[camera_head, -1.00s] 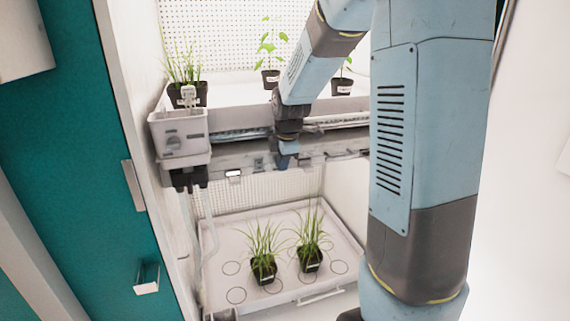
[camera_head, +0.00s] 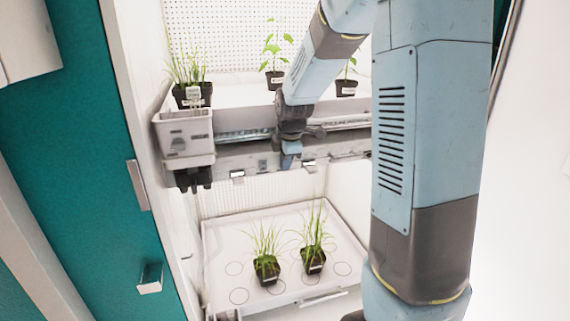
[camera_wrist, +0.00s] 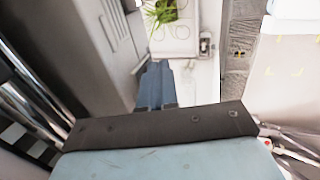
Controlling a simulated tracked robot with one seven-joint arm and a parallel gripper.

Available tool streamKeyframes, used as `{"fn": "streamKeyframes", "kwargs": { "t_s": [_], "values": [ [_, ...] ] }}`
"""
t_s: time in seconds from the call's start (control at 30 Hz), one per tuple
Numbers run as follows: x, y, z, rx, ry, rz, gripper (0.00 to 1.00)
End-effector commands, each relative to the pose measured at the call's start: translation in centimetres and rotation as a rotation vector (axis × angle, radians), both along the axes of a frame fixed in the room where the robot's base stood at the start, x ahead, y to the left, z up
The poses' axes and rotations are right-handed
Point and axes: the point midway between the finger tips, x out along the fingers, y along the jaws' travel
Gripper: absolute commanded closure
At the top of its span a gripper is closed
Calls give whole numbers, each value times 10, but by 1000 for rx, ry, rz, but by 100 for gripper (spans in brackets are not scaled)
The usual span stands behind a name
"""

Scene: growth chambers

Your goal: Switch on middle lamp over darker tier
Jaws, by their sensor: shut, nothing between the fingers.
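A beam (camera_head: 225,160) runs along the front of the upper shelf, above the lower tier. It carries a small pale fitting at the left (camera_head: 237,176), a small grey one near the middle (camera_head: 262,165) and a pale one at the right (camera_head: 308,165). I cannot tell which of them is the middle lamp's switch. My gripper (camera_head: 290,158) is shut and empty in front of the beam, between the grey and right fittings; contact cannot be told. Its blue fingers (camera_wrist: 157,72) are together in the wrist view. Both tiers look bright now.
Potted plants stand on the upper shelf, including a bean-like plant (camera_head: 272,50). Two grassy pots (camera_head: 266,268) stand on the lower tray (camera_head: 222,255). A teal door (camera_head: 70,170) is at the left.

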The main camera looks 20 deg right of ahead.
Motion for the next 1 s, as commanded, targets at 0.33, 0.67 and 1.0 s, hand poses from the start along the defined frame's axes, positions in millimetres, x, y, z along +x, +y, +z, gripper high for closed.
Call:
{"fn": "streamKeyframes", "kwargs": {
  "t_s": [0.33, 0.67, 1.0],
  "values": [
    [0, 0, 14, 0, -2, 0, 100],
    [0, 0, 14, 0, -1, 0, 100],
    [-24, 2, 18, 0, -2, 3, 100]
  ]
}}
